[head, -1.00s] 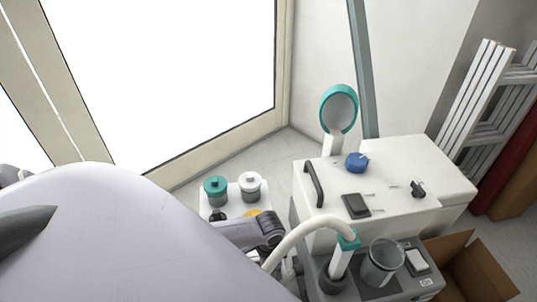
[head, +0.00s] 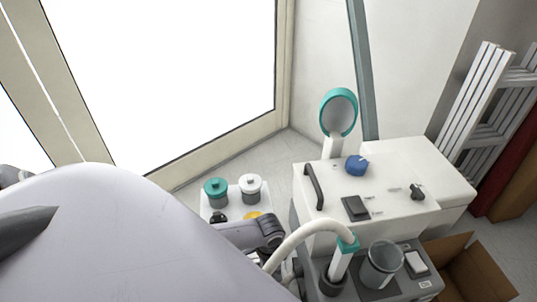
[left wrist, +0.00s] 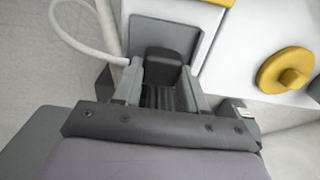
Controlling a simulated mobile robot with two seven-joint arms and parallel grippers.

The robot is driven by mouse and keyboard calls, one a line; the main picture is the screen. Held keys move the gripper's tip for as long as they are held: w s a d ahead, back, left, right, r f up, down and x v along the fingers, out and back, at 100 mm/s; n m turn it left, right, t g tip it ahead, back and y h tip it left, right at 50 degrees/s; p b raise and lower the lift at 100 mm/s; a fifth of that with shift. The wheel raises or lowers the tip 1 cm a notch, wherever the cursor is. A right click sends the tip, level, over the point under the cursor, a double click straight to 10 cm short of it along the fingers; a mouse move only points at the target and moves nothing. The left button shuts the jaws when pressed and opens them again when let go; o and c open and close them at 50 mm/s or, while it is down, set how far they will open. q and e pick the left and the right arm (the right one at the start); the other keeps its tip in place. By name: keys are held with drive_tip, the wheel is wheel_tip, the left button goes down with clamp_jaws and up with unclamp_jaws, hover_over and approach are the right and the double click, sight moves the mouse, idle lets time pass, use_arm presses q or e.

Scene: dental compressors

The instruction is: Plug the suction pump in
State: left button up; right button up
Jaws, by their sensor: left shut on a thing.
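A white machine (head: 385,205), probably the suction pump, stands at the right in the head view, with a blue knob, a black switch and a black handle on it. In the left wrist view, my left gripper (left wrist: 163,85) is shut on a dark block (left wrist: 168,67), apparently the plug. I cannot tell whether the block is in a socket. In the head view, my left arm covers the lower left and the gripper fingertips are hidden. My right gripper is not in view.
A white hose (head: 300,235) arches to a holder beside a clear cup (head: 381,264). An open cardboard box (head: 470,270) is at lower right. A white cable (left wrist: 75,35) loops left of the fingers; a yellow knob (left wrist: 287,70) is right.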

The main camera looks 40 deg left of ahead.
use_arm(q)
drive_tip(key=shift+p, duration=0.4)
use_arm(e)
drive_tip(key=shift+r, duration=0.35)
use_arm(q)
drive_tip(key=shift+f+b, duration=0.45)
drive_tip(key=shift+f, duration=0.15)
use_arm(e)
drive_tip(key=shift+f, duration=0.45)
use_arm(q)
drive_tip(key=o, duration=1.1)
drive_tip(key=shift+w+a, duration=0.1)
drive_tip(key=r+p, duration=0.4)
drive_tip(key=r, duration=0.3)
drive_tip(key=shift+d, duration=0.2)
drive_tip(key=shift+r, duration=0.1)
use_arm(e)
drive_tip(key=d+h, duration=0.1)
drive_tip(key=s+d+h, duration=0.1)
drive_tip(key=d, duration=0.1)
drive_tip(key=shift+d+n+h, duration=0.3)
use_arm(q)
drive_tip(key=shift+s, duration=0.2)
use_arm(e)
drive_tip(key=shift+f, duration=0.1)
